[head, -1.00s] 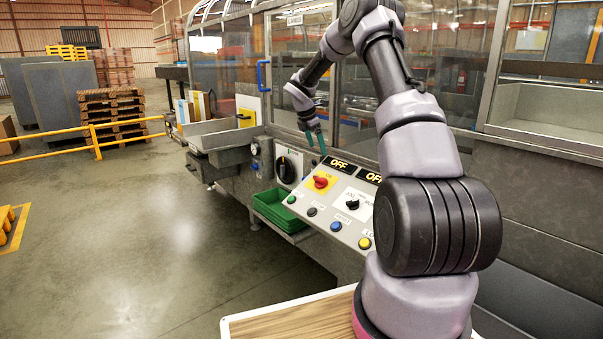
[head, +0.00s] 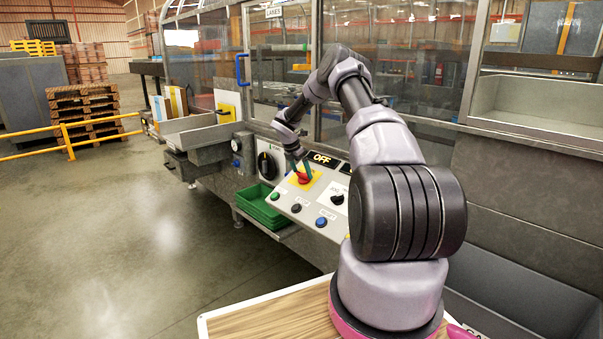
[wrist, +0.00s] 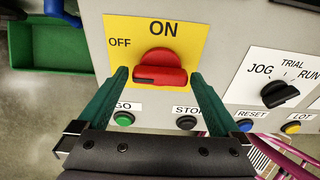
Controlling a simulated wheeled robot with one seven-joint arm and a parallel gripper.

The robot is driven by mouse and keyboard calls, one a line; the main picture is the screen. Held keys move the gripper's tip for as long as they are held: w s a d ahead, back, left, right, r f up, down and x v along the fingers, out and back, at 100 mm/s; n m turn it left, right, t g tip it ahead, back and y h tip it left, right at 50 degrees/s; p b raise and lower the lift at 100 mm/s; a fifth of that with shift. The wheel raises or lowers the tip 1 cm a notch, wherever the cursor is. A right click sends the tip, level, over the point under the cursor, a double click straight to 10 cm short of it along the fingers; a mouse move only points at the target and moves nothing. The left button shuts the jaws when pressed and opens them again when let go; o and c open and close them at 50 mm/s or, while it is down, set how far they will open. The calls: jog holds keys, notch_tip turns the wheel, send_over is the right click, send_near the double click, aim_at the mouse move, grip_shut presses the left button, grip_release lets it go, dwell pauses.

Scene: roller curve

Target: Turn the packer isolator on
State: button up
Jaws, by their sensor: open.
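A red rotary knob (head: 304,179) sits on a yellow plate (wrist: 191,32) on the sloped control panel. In the wrist view the knob (wrist: 160,75) has its handle lying roughly level; the plate reads OFF at the left and ON at the top. A display (head: 322,159) above the knob reads OFF. My gripper (wrist: 157,76) is open, with one green fingertip on each side of the knob handle. In the head view my gripper (head: 301,169) is at the knob and partly covers it. I cannot tell whether the fingers touch it.
Green, black, blue and yellow buttons line the panel's lower edge, the green one (wrist: 124,119) near the left finger. A black selector (wrist: 280,94) marked JOG, TRIAL, RUN is to the right. A large black rotary switch (head: 267,165) and green bins (head: 262,207) are left.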

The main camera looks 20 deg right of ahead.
jog(key=shift+d+f, duration=0.1)
jog(key=shift+f, duration=0.2)
jog(key=c, duration=1.1)
jog(key=shift+o, duration=0.2)
